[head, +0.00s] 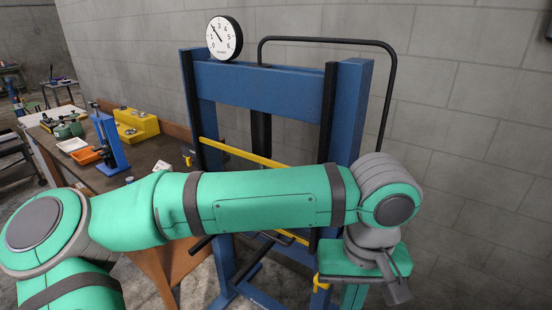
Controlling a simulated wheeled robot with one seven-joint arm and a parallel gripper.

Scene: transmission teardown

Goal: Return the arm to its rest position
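My arm, in green sleeves with grey joints, stretches across the lower part of the head view from left to right. Its wrist bends down at the right, in front of the blue press frame (262,88). My gripper (398,291) is at the lower right, pointing down, with a grey finger part showing below the green wrist piece. Its fingertips are not clear enough to tell whether it is open or shut. I see nothing held in it.
The blue press with a round gauge (224,38) and a yellow bar (238,153) stands close behind my arm. A workbench (150,152) at the left carries a yellow block (136,125), an orange tray (84,156), a white tray (72,145) and a small blue press (110,143). A grey wall is behind.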

